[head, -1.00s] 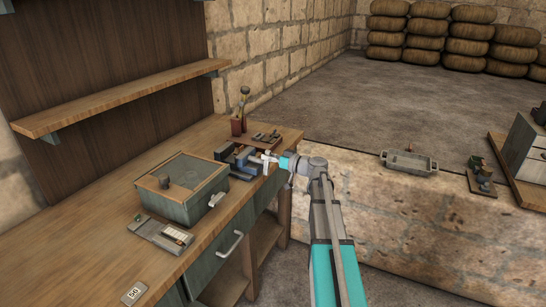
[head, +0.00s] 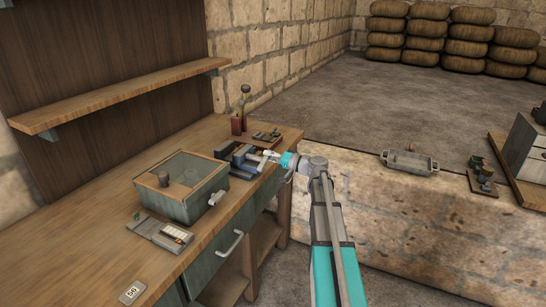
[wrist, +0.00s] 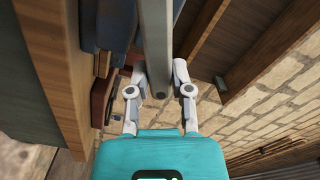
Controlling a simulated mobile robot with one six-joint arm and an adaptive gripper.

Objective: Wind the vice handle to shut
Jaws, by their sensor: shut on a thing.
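The vice (head: 240,156) is a blue-grey block at the far right end of the wooden workbench. It also shows in part in the wrist view (wrist: 118,28), beside the bench edge. The vice handle (wrist: 156,45) is a grey bar running down between my fingers in the wrist view. My gripper (wrist: 160,78) is shut on the handle, a white finger on each side near the bar's lower end. In the head view my gripper (head: 271,155) is small at the vice's right side, and it hides most of the handle. The gap between the vice jaws is too small to judge.
A glass-topped box (head: 182,187) stands on the bench (head: 110,245) left of the vice. A cup with tools (head: 238,125) and a small tray (head: 266,136) sit behind the vice. A low stone wall (head: 400,205) lies right of my arm.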

